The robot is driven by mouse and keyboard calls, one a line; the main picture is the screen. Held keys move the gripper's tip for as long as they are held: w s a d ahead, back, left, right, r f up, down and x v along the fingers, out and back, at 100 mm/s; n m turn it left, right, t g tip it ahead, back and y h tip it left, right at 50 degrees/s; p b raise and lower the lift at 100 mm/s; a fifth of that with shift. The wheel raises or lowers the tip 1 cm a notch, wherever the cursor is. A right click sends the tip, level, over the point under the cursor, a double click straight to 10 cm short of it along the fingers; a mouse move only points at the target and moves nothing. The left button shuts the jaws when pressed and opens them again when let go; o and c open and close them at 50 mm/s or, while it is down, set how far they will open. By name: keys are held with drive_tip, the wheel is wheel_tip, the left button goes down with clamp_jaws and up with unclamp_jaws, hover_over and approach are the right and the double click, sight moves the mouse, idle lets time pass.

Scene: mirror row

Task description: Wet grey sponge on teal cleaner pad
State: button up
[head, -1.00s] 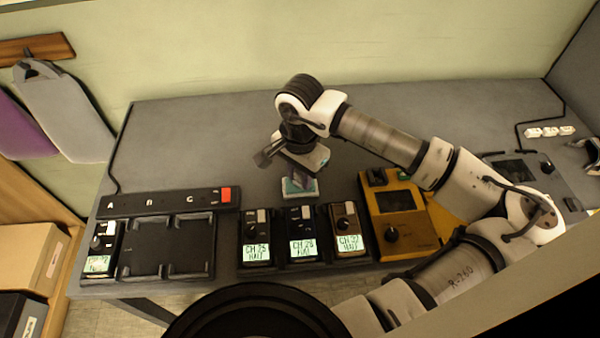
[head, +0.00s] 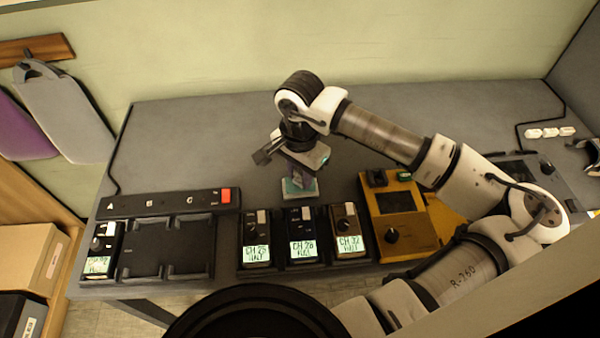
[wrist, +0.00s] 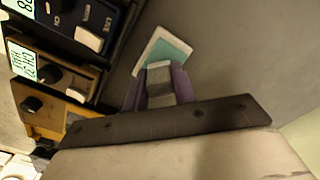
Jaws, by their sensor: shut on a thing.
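My gripper (wrist: 158,86) has purple fingers shut on the grey sponge (wrist: 159,80), a small pale grey block. In the head view my gripper (head: 300,177) points down just over the teal cleaner pad (head: 291,188). The pad is a teal square on a white base, lying on the grey bench behind the radio row. In the wrist view the pad (wrist: 170,48) shows just beyond the sponge, partly covered by it. I cannot tell whether the sponge touches the pad.
Three radios with lit displays (head: 301,235) stand in front of the pad, with a yellow tester (head: 398,215) to their right. A charger tray (head: 165,248) with empty bays and one radio (head: 103,245) is at left. The bench (head: 200,140) behind is clear.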

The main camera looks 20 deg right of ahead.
drive_tip(key=shift+r+p, duration=0.75)
drive_tip(key=shift+r, duration=2.3)
drive_tip(key=shift+f+b, duration=0.7)
drive_tip(key=shift+r, duration=0.1)
